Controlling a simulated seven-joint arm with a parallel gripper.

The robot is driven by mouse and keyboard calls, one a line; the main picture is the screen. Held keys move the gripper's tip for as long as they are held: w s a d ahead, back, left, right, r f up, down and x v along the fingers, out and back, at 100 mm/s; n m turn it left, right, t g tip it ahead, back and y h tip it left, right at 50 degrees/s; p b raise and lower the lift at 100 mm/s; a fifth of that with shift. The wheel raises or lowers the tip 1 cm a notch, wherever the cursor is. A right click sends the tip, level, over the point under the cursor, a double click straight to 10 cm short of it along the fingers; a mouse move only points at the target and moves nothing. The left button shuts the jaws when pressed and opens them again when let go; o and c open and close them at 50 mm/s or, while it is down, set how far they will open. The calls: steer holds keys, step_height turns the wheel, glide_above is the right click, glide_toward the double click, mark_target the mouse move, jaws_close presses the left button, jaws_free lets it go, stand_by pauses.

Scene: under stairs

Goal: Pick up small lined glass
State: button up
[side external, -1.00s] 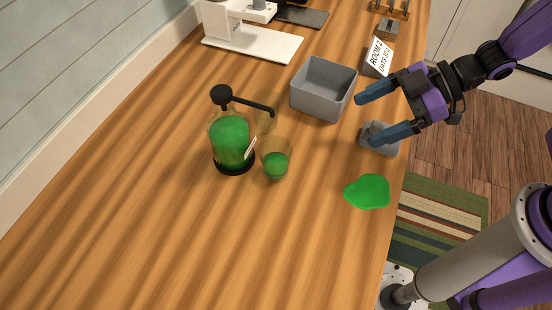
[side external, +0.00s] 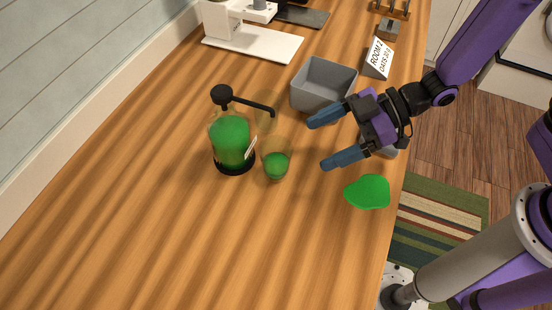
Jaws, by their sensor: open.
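A small clear glass (side external: 276,160) with green liquid in its lower part stands upright on the wooden counter, just right of the green bottle. Lines on it are too fine to make out. A second, fainter clear glass (side external: 266,113) stands behind it, partly covered by the bottle's spout. My gripper (side external: 318,143) is open and empty, to the right of the small glass. Its two blue fingers point left toward the glass, apart from it.
A green-filled bottle (side external: 231,140) with a black pump and spout stands left of the glasses. A grey bin (side external: 323,85) is behind my gripper. A green puddle-like patch (side external: 368,191) lies near the counter's right edge. The front left of the wooden counter (side external: 150,235) is clear.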

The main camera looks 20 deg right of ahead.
mark_target(283, 152)
steer(key=shift+x, duration=4.7)
steer(key=c, duration=1.4)
steer(key=shift+r, duration=0.2)
steer(key=shift+r, duration=1.15)
steer(key=shift+s+d+r, duration=1.45)
steer(key=shift+d+r, duration=0.25)
steer(key=shift+d, duration=0.1)
steer(key=shift+s+d+r, duration=1.4)
steer(key=shift+d+r, duration=0.3)
steer(key=shift+d, duration=0.1)
steer(key=shift+s+d+r, duration=1.45)
steer(key=shift+d+r, duration=0.2)
steer(key=shift+d, duration=0.15)
steer(key=shift+s+d, duration=0.1)
steer(key=shift+s, duration=0.05)
